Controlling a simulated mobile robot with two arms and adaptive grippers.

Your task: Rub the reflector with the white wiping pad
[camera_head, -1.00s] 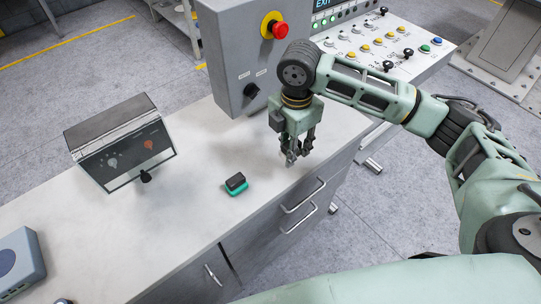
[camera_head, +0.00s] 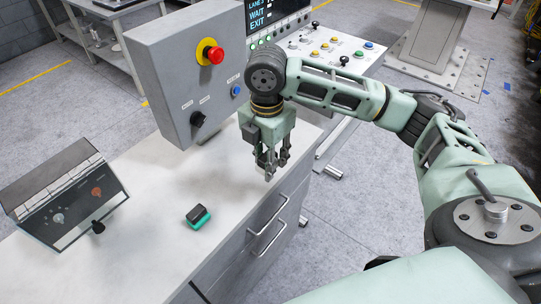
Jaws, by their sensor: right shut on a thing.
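My right gripper (camera_head: 270,172) hangs fingers down over the right edge of the counter (camera_head: 150,225), in front of the grey control box. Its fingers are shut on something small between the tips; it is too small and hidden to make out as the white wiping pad. I cannot pick out a reflector in this view. A dark block with a green underside (camera_head: 198,216) lies on the counter, to the left of and nearer than the gripper, apart from it. My left gripper is not in view.
A grey control box (camera_head: 190,75) with a red stop button (camera_head: 215,56) stands behind the gripper. A tilted panel box (camera_head: 68,205) stands on the left. A button console (camera_head: 325,50) is at the back. Drawer handles (camera_head: 267,228) stick out along the counter front.

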